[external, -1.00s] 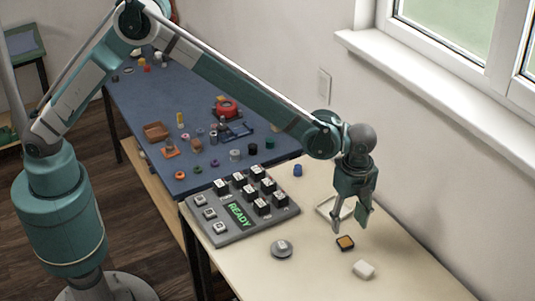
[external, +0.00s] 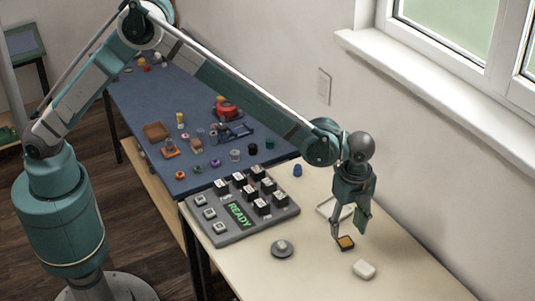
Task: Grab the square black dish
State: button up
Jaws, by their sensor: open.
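The square black dish (external: 346,243) is small, with a dark rim and an orange-yellow inside. It lies on the cream table (external: 310,275) in the external view. My gripper (external: 350,237) points down right at the dish, with its jaws apart. One fingertip is by the dish's left back edge and the other is behind it to the right. I cannot tell whether either finger touches the dish. Nothing is held between the fingers.
A pale square tray (external: 325,208) sits behind my gripper. A round grey knob (external: 282,249) and a button panel (external: 240,208) are to the left. The cream table's front right is clear.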

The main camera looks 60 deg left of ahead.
aim_at(344, 240)
jog(key=shift+a+f+b, duration=0.15)
jog(key=shift+f+b, duration=0.55)
jog(key=shift+f, duration=1.95)
jog(key=c, duration=1.1)
jog(key=shift+r, duration=0.1)
jog(key=shift+r+p, duration=1)
jog(key=shift+r, duration=4)
